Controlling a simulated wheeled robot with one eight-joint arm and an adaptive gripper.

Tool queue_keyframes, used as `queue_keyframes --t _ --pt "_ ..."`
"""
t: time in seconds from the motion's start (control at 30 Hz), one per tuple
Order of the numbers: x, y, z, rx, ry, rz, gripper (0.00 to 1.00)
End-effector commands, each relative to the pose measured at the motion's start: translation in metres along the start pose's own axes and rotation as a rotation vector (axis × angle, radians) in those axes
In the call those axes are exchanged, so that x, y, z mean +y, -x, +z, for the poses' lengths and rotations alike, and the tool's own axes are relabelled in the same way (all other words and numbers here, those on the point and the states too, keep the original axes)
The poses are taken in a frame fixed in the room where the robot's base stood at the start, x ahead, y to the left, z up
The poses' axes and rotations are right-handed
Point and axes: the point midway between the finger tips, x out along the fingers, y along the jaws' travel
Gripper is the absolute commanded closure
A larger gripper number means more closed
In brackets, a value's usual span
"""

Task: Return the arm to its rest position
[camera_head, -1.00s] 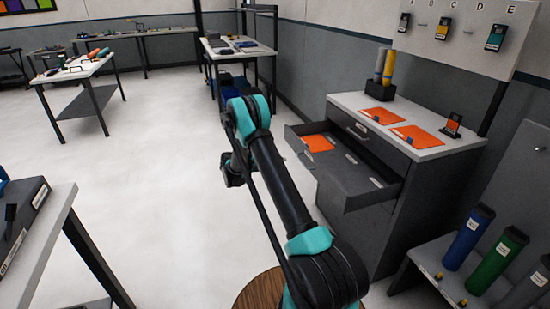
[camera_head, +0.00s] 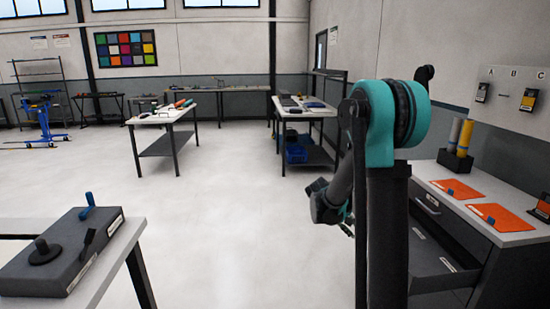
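My arm stands upright right of centre, with a teal joint at its top. My gripper (camera_head: 336,212) shows only as a small dark shape left of the upright arm, hanging clear of the furniture. Its fingers are too small and partly hidden, so I cannot tell whether they are open or shut. No held object can be made out.
A grey cabinet (camera_head: 520,239) at right has an open drawer (camera_head: 440,276), partly hidden by my arm. Orange sheets (camera_head: 502,222) lie on its top. A bench with a grey box (camera_head: 62,255) stands at near left. The middle floor (camera_head: 235,210) is clear.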

Motion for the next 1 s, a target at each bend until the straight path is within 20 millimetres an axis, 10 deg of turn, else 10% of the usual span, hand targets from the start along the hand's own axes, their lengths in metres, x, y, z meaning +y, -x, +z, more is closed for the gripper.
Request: queue_keyframes --t 0.7,1.0 --pt "-0.080 0.082 0.199 0.156 -0.188 -0.523 0.82" --pt "-0.107 0.094 0.235 0.193 -0.245 -0.630 0.82"
